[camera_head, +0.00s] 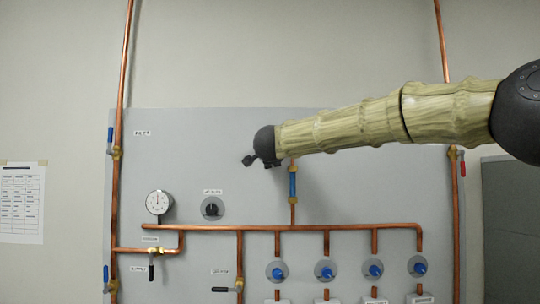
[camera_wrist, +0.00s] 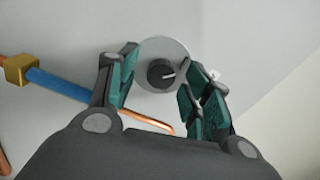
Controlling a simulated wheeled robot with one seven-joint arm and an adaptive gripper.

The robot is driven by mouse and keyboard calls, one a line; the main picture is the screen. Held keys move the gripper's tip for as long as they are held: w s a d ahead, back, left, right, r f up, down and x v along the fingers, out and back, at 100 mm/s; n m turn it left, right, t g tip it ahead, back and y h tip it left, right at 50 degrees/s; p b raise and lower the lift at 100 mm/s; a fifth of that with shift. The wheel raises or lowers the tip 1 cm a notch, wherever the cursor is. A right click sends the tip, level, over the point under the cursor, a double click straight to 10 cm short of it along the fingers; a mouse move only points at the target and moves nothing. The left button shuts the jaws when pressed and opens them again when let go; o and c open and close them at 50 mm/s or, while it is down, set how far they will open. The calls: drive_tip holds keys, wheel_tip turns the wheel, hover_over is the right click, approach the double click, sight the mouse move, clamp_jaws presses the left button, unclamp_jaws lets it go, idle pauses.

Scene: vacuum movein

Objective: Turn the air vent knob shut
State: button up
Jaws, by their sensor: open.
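A round black knob (camera_head: 212,208) sits on a pale disc on the grey panel, with a small label above it, in the head view. In the wrist view the black knob (camera_wrist: 161,74) shows a white pointer line toward the right of the picture, near a small white label. My gripper (camera_head: 251,160) is in front of the panel, above and to the right of the knob in the head view. In the wrist view my gripper (camera_wrist: 157,82) is open, its green-padded fingers on either side of the knob's line of sight. It looks apart from the knob and holds nothing.
A pressure gauge (camera_head: 158,202) is left of the knob. A copper pipe (camera_head: 290,228) runs below it, with several blue knobs (camera_head: 325,270) lower down. A blue pipe section (camera_head: 292,185) is right of the knob. The panel (camera_head: 200,130) is bare above it.

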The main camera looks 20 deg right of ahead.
drive_tip(key=v, duration=1.1)
drive_tip(key=shift+s, duration=0.3)
